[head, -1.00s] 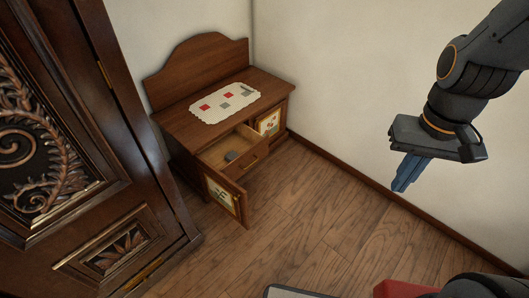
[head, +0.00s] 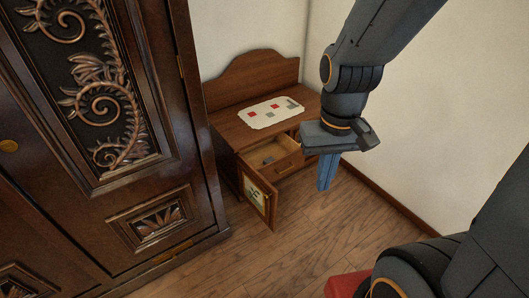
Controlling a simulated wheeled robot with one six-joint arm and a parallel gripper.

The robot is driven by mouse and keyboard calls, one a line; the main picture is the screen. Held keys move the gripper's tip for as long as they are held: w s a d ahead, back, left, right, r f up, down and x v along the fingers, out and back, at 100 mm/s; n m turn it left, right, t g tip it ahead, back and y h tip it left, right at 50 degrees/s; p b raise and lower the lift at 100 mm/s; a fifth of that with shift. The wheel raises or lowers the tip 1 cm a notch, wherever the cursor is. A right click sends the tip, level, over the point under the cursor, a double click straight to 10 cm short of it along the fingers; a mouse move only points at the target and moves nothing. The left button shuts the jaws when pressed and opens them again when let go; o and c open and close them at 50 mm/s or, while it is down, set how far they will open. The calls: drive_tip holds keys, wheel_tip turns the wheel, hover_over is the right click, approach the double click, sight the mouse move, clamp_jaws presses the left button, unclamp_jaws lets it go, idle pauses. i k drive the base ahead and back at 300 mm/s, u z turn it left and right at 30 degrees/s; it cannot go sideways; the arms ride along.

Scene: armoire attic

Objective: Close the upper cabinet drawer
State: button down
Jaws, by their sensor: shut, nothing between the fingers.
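The small wooden cabinet (head: 228,128) stands in the corner by the back wall. Below and left of the drawer, a cabinet door (head: 257,194) with a painted panel stands open. My gripper (head: 326,187) points down with its blue fingers together and empty. In the picture it is just right of the drawer front, and my arm hides the cabinet's right side. I cannot tell how far in front of the drawer it is.
A large carved armoire (head: 150,190) fills the left side, close to the cabinet. A white cloth (head: 270,112) with red and grey squares lies on the cabinet top. The wooden floor (head: 300,235) in front is clear. A red object (head: 345,284) shows at the bottom edge.

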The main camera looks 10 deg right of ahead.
sight(289, 154)
drive_tip(key=u, duration=0.2)
drive_tip(key=i, duration=1)
